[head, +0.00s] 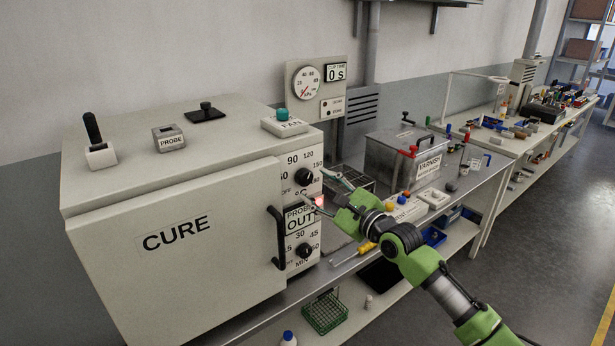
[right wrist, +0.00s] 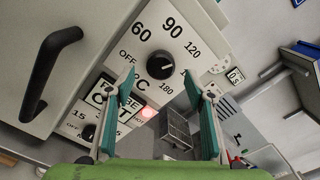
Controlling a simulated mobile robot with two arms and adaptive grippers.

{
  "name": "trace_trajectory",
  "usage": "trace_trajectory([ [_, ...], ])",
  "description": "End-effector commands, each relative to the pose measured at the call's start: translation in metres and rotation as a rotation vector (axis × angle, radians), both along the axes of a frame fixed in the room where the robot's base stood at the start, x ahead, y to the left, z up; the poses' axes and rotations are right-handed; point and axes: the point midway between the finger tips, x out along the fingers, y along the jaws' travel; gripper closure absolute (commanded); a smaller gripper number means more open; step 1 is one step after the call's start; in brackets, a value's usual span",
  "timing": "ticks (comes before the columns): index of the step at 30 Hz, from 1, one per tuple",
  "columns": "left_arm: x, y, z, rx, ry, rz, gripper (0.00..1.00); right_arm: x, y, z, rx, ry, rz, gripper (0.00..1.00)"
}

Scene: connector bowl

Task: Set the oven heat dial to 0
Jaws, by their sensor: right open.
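The oven (head: 160,165) is a cream box with a door marked CURE. Its heat dial (head: 304,176) is a black round knob on the front panel, ringed by OFF, 60, 90, 120, 150 and 180. The dial also shows in the right wrist view (right wrist: 160,65); a small pale mark on it seems to point right, but its exact setting is hard to read. My right gripper (head: 314,184) is open in front of the panel. In the right wrist view its teal fingers (right wrist: 159,72) frame the dial from both sides, with no clear contact. My left gripper is not in view.
Below the dial are a PROBE OUT display (head: 300,217), a lit red lamp (head: 319,201) and a timer dial (head: 304,251). The black door handle (head: 277,238) stands out at the left. A VARNISH tank (head: 395,158) stands to the right on the bench.

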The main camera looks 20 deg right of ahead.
Motion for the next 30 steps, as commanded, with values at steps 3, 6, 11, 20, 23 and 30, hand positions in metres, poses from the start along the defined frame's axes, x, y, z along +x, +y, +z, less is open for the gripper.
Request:
trace_trajectory([
  [3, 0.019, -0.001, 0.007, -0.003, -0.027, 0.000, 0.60, 0.019, 0.006, 0.003, -0.001, -0.001, -0.001, 0.51],
  [6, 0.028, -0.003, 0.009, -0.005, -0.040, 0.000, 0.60, 0.030, 0.010, 0.001, 0.000, -0.001, -0.001, 0.51],
  [11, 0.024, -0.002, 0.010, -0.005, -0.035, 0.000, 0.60, 0.042, 0.015, 0.001, 0.000, -0.001, -0.001, 0.51],
  [20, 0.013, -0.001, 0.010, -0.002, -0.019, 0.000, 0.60, 0.046, 0.016, 0.000, 0.000, 0.001, -0.001, 0.51],
  [23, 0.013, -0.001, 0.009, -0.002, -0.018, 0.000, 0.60, 0.046, 0.016, 0.000, 0.000, 0.001, -0.001, 0.51],
  [30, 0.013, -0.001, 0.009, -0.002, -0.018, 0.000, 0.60, 0.046, 0.016, 0.000, -0.001, 0.000, -0.001, 0.89],
])
